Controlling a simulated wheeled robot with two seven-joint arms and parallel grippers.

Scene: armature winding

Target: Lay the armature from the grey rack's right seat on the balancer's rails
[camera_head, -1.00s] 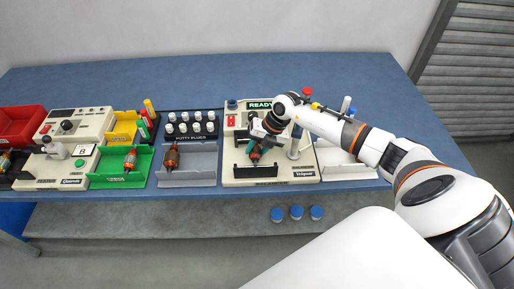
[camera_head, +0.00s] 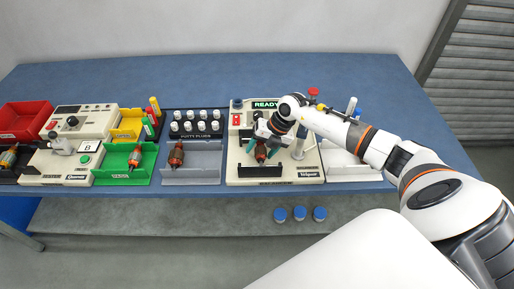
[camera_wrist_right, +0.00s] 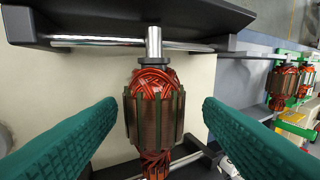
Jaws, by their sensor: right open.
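The armature (camera_head: 261,152), copper-wound with a dark core, lies on the balancer (camera_head: 238,172) at the middle right of the bench. In the right wrist view the armature (camera_wrist_right: 155,105) has its bare shaft end across a shiny rail (camera_wrist_right: 100,42). My right gripper (camera_head: 267,149) is open around it; in the right wrist view its teal fingers (camera_wrist_right: 160,135) stand on either side with a gap to each. The grey rack (camera_head: 205,163) holds one armature (camera_head: 176,156) at its left, and its right part is empty. My left gripper is out of view.
The balancer's display reads READY (camera_head: 266,105). Left of the grey rack are a green tray (camera_head: 115,173) with an armature and a cream tester (camera_head: 50,172). Putty plugs (camera_head: 196,125) stand behind the rack. A white tray (camera_head: 345,172) lies right of the balancer.

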